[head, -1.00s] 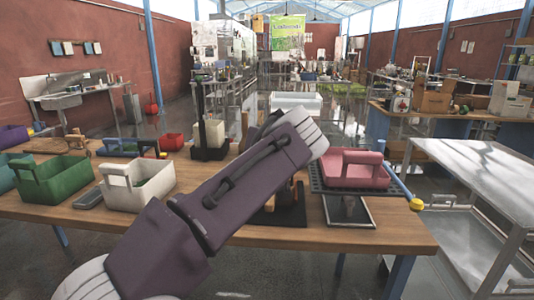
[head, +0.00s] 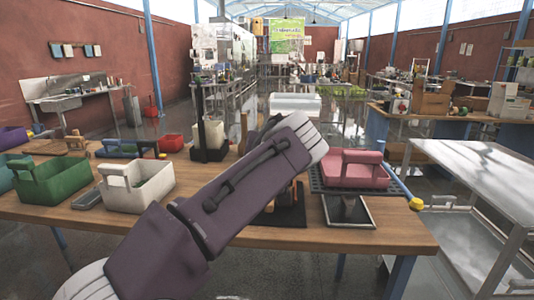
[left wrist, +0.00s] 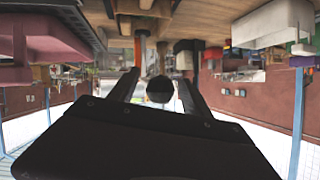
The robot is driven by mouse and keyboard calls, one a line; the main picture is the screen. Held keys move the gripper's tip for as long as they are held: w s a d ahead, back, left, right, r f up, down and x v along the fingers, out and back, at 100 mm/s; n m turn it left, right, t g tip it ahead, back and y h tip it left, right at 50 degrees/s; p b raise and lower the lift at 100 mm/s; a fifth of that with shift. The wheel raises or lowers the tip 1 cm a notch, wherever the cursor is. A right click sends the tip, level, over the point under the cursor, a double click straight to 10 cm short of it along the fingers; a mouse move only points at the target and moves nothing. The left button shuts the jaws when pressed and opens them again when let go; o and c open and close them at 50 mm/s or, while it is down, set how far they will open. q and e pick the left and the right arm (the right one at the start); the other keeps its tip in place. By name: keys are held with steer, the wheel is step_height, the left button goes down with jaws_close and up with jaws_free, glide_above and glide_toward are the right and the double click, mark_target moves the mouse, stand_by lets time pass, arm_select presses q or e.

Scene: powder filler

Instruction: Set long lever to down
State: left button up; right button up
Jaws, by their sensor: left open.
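My left arm reaches over the wooden table in the head view and covers most of the device behind it. Only a wooden upright (head: 244,130) and part of a black base (head: 287,217) show there. In the left wrist view, which is upside down, my left gripper (left wrist: 159,76) is open. A round dark knob (left wrist: 159,91) appears between its fingers, with no clear contact. The knob may be the lever's end; its shaft is hidden, so I cannot tell the lever's angle. The left fingers are hidden in the head view. My right gripper is not in view.
White (head: 150,195) and green bins (head: 55,190) stand left.

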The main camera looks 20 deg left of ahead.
arm_select(q)
steer(key=p+v, duration=0.1)
steer(key=v, duration=0.8)
step_height(320, 180, down, 24)
steer(key=m+g+h, duration=0.3)
steer(key=m+g, duration=0.1)
steer(key=g, duration=0.1)
steer(key=s+a+f+n+g+h, duration=0.1)
steer(key=s+f+g+h, duration=0.15)
steer(key=s+f, duration=0.6)
steer(key=s+a+f+g+h, duration=0.1)
steer(key=s+a+f+g, duration=0.3)
steer(key=f, duration=0.8)
step_height(320, 180, up, 19)
steer(key=s+d+t+p, duration=0.1)
steer(key=s+d+p, duration=0.1)
steer(key=p, duration=1.7)
steer(key=shift+d+f+p, duration=0.2)
steer(key=shift+d+p, duration=0.05)
steer(key=shift+p, duration=0.05)
